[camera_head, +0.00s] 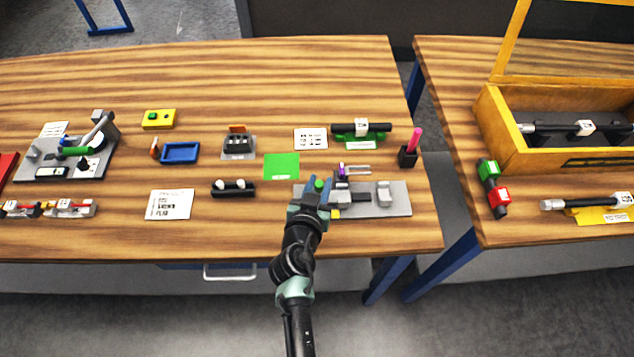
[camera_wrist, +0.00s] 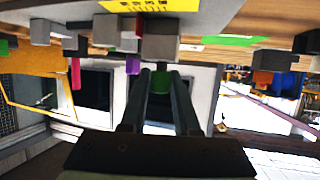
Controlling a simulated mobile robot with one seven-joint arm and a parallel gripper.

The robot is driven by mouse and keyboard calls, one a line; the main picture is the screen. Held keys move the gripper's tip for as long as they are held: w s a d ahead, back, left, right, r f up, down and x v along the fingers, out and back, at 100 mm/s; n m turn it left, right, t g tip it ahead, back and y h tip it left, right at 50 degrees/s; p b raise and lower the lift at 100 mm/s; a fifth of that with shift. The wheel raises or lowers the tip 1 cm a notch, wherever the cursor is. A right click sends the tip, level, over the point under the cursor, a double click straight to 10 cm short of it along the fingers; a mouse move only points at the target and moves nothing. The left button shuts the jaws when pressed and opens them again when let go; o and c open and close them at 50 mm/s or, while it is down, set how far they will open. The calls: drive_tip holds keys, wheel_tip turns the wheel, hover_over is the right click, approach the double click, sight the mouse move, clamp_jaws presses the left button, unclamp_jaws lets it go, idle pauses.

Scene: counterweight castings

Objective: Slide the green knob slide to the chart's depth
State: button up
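The green knob (camera_head: 319,185) stands at the left part of a grey fixture plate (camera_head: 398,206) at the table's front right. My gripper (camera_head: 313,190) reaches it from the front. In the wrist view the green knob (camera_wrist: 162,83) lies between my two fingers (camera_wrist: 160,90). It seems to fill the gap, but I cannot tell whether the fingers press on it. A white card with a printed grid (camera_head: 310,138) lies behind; another printed card (camera_head: 169,205) lies to the left. Their print is unreadable.
A green mat (camera_head: 281,166) lies behind and left of the fixture. A pink-topped post (camera_head: 411,148) stands at its right rear. A black holder with white balls (camera_head: 232,188) lies left. A second table with a yellow-framed box (camera_head: 502,130) stands right, across a gap.

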drive_tip(key=o, duration=0.3)
drive_tip(key=shift+o, duration=0.2)
drive_tip(key=b+v, duration=0.2)
drive_tip(key=v, duration=1.1)
drive_tip(key=w+d+r+t, duration=0.1)
drive_tip(key=w+r+t, duration=0.3)
drive_tip(key=r, duration=1.2)
drive_tip(key=w+r+t, duration=0.3)
drive_tip(key=w+r, duration=0.2)
drive_tip(key=r, duration=1.2)
drive_tip(key=s+r+n+t+y, duration=0.1)
drive_tip(key=s+r+t, duration=0.2)
drive_tip(key=r, duration=1)
drive_tip(key=s+r+n+t+y, duration=0.2)
drive_tip(key=s+r+t, duration=0.2)
drive_tip(key=s+r, duration=0.5)
wheel_tip(320, 180, up, 5)
drive_tip(key=shift+f, duration=0.1)
